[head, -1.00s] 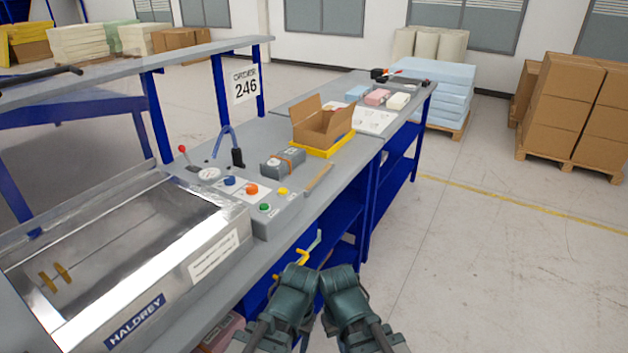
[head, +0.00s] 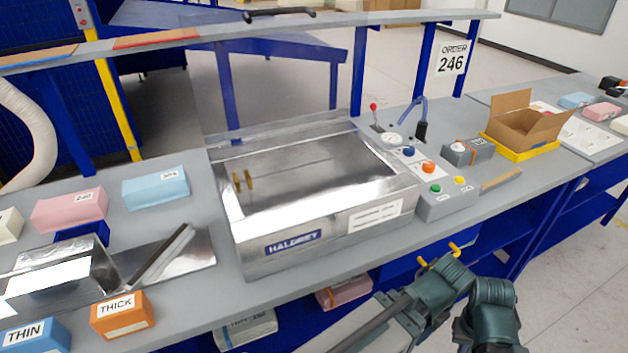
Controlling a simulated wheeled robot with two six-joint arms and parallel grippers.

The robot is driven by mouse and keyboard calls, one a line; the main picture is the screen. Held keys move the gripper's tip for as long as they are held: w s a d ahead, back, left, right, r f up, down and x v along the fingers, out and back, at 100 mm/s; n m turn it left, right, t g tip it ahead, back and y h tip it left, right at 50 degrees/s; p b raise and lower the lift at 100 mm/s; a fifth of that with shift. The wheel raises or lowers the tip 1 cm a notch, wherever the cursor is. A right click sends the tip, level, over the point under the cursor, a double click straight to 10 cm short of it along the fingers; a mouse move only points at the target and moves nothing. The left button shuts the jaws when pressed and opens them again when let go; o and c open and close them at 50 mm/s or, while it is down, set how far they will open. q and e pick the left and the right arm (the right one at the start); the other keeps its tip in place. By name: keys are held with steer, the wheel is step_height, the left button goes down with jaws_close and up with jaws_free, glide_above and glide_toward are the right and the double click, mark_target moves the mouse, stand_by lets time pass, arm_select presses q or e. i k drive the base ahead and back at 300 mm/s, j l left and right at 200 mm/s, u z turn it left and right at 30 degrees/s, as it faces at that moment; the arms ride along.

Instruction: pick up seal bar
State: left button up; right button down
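I cannot tell for certain which thing is the seal bar. A slim metal bar with a dark edge (head: 163,255) lies slanted on a shiny steel plate at the left of the bench. A tan strip (head: 501,180) lies by the bench's front edge, right of the control panel. The steel HALDREY chamber (head: 262,262) stands open in the middle, with two small brass pieces (head: 243,180) inside at its left. Teal parts of my two arms show at the bottom right, in front of the bench. The fingers of both my grippers are not visible.
The control panel (head: 437,204) adjoins the chamber's right side. An orange THICK block (head: 123,315) and a blue THIN block (head: 35,337) sit at the front left. A raised shelf (head: 400,19) with a black handle (head: 279,13) runs behind. An open carton (head: 525,125) stands at right.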

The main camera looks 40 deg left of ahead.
mark_target(488, 187)
steer(key=i+l, duration=0.3)
steer(key=i+l+u, duration=0.15)
steer(key=i+l, duration=0.15)
steer(key=l, duration=0.15)
steer(key=i+l, duration=0.25)
steer(key=i+l+u, duration=0.1)
steer(key=i+l, duration=0.15)
steer(key=l, duration=0.25)
